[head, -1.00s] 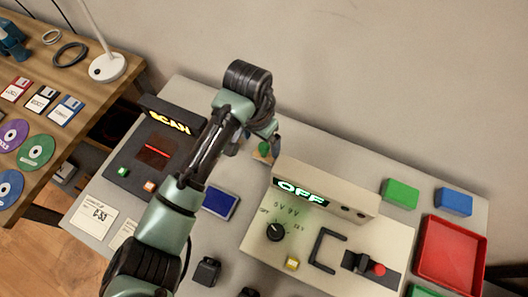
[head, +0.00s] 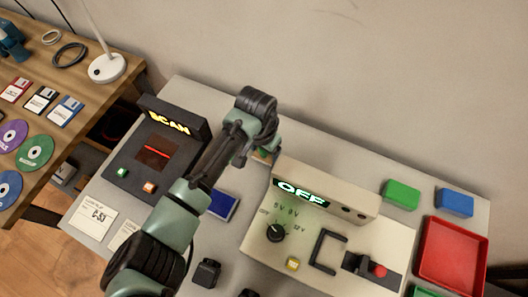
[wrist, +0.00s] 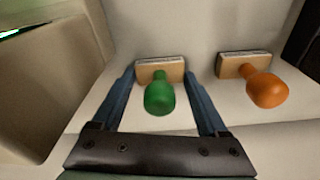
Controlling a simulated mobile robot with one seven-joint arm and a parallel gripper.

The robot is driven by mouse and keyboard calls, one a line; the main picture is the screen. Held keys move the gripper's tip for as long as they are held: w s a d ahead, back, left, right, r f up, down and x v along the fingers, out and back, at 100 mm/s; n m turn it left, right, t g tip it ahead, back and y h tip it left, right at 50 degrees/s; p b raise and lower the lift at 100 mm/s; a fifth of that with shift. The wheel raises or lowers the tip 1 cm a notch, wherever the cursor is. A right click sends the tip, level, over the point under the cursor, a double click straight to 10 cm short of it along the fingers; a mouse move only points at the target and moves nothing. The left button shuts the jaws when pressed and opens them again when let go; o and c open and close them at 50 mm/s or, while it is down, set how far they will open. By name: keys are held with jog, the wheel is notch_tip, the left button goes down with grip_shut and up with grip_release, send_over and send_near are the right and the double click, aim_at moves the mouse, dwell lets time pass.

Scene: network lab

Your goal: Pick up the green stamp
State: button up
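The green stamp (wrist: 159,93) has a green knob handle and a wooden base, and shows in the wrist view between the fingers of my gripper (wrist: 163,85). My gripper is open, with one blue finger on each side of the stamp and a visible gap around the handle. The fingertips reach about as far as the wooden base. In the head view my arm hides most of the stamp; only a bit of it (head: 262,154) shows behind the power supply.
An orange stamp (wrist: 265,88) stands to the right in the wrist view. The power supply (head: 325,190) reading OFF is close by, and the scanner (head: 155,155) stands to the left. A red tray (head: 450,258) and green and blue blocks lie at the right.

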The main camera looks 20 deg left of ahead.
jog(key=c, duration=0.8)
jog(key=shift+r, duration=0.15)
notch_tip(320, 180, up, 18)
jog(key=shift+f+p, duration=0.1)
jog(key=shift+p, duration=0.55)
